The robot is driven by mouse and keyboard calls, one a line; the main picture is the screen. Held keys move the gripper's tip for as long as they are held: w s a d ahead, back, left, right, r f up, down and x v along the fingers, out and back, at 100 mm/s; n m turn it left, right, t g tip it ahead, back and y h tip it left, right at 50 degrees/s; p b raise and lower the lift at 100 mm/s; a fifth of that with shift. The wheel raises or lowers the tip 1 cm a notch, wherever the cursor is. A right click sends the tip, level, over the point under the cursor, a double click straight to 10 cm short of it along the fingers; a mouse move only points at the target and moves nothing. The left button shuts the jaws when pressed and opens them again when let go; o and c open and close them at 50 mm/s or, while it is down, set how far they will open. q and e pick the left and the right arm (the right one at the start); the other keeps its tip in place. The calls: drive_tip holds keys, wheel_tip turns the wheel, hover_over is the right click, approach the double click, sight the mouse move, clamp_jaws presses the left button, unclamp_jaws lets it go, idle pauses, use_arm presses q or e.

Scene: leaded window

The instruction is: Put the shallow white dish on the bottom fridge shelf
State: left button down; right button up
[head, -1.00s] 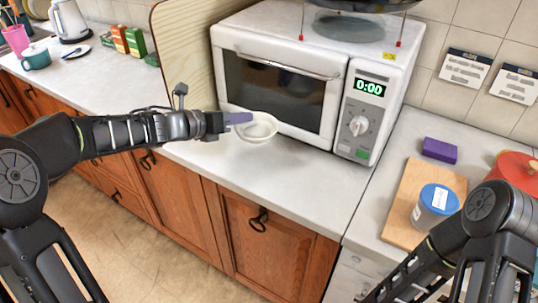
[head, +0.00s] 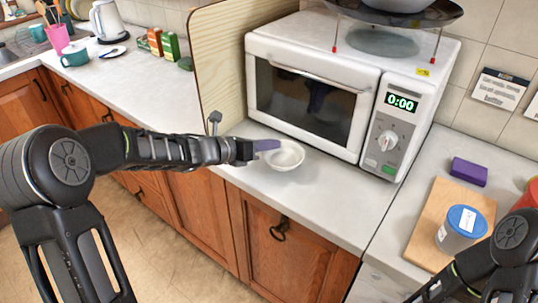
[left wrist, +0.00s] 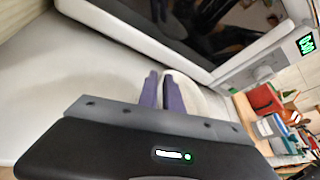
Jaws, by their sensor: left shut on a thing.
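The shallow white dish (head: 285,156) is in front of the microwave, at or just above the white counter; I cannot tell whether it touches the counter. My left gripper (head: 268,146) is shut on the dish's near-left rim with its purple fingers. In the left wrist view the purple fingers (left wrist: 162,92) lie over the rim, and part of the dish (left wrist: 192,97) shows beside them. My right arm shows at the lower right, but its gripper is out of view. No fridge or fridge shelf is in view.
A white microwave (head: 310,95) with its door shut stands just behind the dish. A wooden panel (head: 218,65) rises to its left. A cutting board (head: 440,215) with a blue-lidded tub (head: 462,228) and a purple block (head: 469,171) are at right. Counter (head: 155,90) left of the panel is partly clear.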

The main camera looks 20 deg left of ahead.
sight(269, 154)
use_arm(q)
drive_tip(key=shift+f, duration=1.85)
drive_tip(key=c, duration=1.5)
unclamp_jaws()
drive_tip(key=b+v, duration=0.1)
drive_tip(key=v, duration=1.1)
